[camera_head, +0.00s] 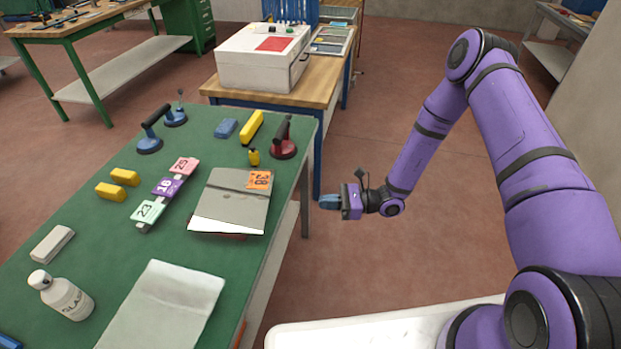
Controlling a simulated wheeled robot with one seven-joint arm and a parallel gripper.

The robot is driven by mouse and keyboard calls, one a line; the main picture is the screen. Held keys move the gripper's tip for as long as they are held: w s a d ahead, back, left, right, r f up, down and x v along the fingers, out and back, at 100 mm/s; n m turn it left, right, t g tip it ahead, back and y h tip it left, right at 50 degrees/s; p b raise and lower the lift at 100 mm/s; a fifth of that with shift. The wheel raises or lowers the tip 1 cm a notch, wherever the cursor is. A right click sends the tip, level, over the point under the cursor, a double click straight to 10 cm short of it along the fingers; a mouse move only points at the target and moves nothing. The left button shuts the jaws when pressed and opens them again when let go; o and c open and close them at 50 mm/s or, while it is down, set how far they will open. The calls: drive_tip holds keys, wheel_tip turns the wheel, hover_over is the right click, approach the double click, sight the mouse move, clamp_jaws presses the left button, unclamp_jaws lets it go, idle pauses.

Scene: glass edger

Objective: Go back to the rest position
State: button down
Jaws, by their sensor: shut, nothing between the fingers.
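My gripper (329,202) is at the end of my purple arm, right of the green table (103,244) and beyond its right edge. It is shut and empty, pointing left toward the table. It hangs in free space over the reddish floor, apart from the table and everything on it. My arm is bent, with its elbow high at the upper right.
The green table carries a grey folder (228,208), a white bottle (64,296), a red suction cup (283,146), a blue double suction lifter (149,143), numbered tags (166,188) and yellow blocks (125,177). A wooden bench with a white box (255,62) stands behind. Floor (450,240) is clear.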

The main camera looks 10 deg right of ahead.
drive_tip(key=s+d+r+n+g+h, duration=0.2)
drive_tip(key=r+n+h, duration=0.15)
drive_tip(key=r, duration=0.55)
drive_tip(key=s+d+r+n+g+h, duration=0.2)
drive_tip(key=r+n, duration=0.3)
drive_tip(key=r, duration=0.4)
drive_tip(key=s+d+r+n+g+h, duration=0.2)
drive_tip(key=r+n+h, duration=0.15)
drive_tip(key=r, duration=0.65)
drive_tip(key=s+d+r+n+t+h, duration=0.3)
drive_tip(key=s+d+r+t+h, duration=0.1)
drive_tip(key=s+r, duration=0.5)
drive_tip(key=s+d+r+n+t+h, duration=0.4)
drive_tip(key=s+d+r+t+h, duration=0.1)
drive_tip(key=s+d+r, duration=0.4)
drive_tip(key=shift+s+d+r+t, duration=0.25)
drive_tip(key=shift+s+r+t, duration=0.25)
drive_tip(key=shift+s, duration=0.7)
drive_tip(key=shift+a, duration=0.1)
